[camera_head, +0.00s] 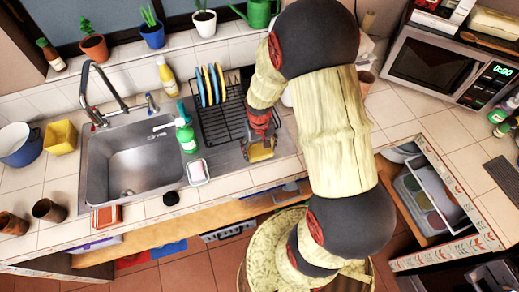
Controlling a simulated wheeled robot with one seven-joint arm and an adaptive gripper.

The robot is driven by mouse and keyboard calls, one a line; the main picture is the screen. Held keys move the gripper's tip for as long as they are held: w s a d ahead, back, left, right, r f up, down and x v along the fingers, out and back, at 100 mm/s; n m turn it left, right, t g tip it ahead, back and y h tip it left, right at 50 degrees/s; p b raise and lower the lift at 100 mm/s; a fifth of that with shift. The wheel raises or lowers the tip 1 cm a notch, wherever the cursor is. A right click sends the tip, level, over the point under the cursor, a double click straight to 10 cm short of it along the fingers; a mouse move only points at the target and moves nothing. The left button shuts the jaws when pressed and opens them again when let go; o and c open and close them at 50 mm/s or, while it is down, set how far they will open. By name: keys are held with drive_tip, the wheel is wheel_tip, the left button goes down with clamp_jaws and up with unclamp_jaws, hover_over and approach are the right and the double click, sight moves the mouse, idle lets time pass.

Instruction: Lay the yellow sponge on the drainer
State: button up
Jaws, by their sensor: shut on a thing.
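My gripper (259,146) is shut on the yellow sponge (262,154), which is small and partly hidden by the fingers. The drainer (225,127) is a black wire rack on the counter to the right of the sink, with several blue and yellow plates standing at its back left. My gripper and the sponge are at the drainer's front right corner. I cannot tell whether the sponge touches the rack or the metal surface.
The sink (140,165) is on the left. A green spray bottle (187,137) and a soap dish (197,172) stand between it and the drainer. A drawer (425,195) is open at the right. The drainer's front middle looks bare.

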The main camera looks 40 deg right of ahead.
drive_tip(key=shift+f, duration=0.15)
drive_tip(key=o, duration=0.8)
wheel_tip(320, 180, up, 12)
drive_tip(key=p, duration=0.2)
wheel_tip(320, 180, up, 16)
drive_tip(key=n+t, duration=0.2)
drive_tip(key=t, duration=0.1)
hover_over(259, 149)
drive_tip(key=s+a, duration=0.4)
drive_tip(key=a, duration=0.3)
drive_tip(key=s+a+r+n+t, duration=0.1)
drive_tip(key=s+a+r+t, duration=0.1)
drive_tip(key=s+a+r, duration=0.3)
drive_tip(key=s+r, duration=0.3)
drive_tip(key=s, duration=0.1)
drive_tip(key=shift+r+t, duration=0.2)
drive_tip(key=shift+t, duration=0.1)
drive_tip(key=shift+a+f, duration=0.1)
